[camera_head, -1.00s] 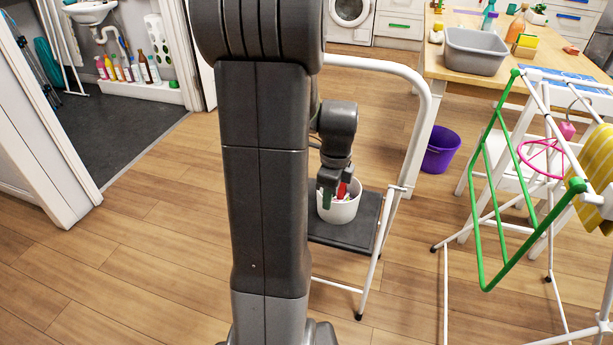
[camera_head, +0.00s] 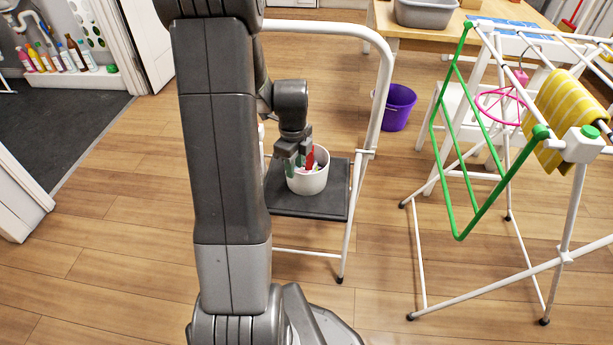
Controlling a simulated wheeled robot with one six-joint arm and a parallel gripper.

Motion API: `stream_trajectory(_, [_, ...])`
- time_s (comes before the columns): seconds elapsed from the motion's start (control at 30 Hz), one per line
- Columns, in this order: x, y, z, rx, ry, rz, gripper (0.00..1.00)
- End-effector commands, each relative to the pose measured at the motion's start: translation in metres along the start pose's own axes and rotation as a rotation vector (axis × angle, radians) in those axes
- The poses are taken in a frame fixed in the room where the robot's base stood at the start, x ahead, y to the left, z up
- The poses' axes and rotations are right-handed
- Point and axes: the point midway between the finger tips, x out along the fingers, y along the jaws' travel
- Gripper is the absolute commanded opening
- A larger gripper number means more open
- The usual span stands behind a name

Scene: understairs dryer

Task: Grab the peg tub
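The peg tub (camera_head: 309,184) is a white round tub with coloured pegs inside. It stands upright on the dark top step of a white step stool (camera_head: 335,205). My gripper (camera_head: 299,163) points down at the tub's left side. Its green-marked finger is at the left, over or just outside the tub's left edge. Its red-marked finger is further right, over the opening. A gap shows between the fingers. I cannot tell whether either finger touches the wall. My own arm hides the left part of the stool.
The stool's white handrail (camera_head: 385,75) rises behind and right of the tub. A purple bucket (camera_head: 397,110) stands on the floor beyond it. A white and green drying rack (camera_head: 480,215) with a yellow striped cloth (camera_head: 558,112) fills the right. Wooden floor lies open in front.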

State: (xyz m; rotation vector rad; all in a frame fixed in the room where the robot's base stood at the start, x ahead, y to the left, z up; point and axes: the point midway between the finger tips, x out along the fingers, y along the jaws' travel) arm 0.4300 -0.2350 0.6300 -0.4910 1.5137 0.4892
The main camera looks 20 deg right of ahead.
Motion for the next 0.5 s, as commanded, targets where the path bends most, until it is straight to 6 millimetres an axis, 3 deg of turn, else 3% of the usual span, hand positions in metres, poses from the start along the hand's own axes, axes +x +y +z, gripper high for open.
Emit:
stream_trajectory(0.23, [0.04,-0.003,0.0,0.0,0.002,0.004,0.32])
stream_trajectory(0.5, [0.044,-0.004,0.0,0.0,0.0,0.0,0.32])
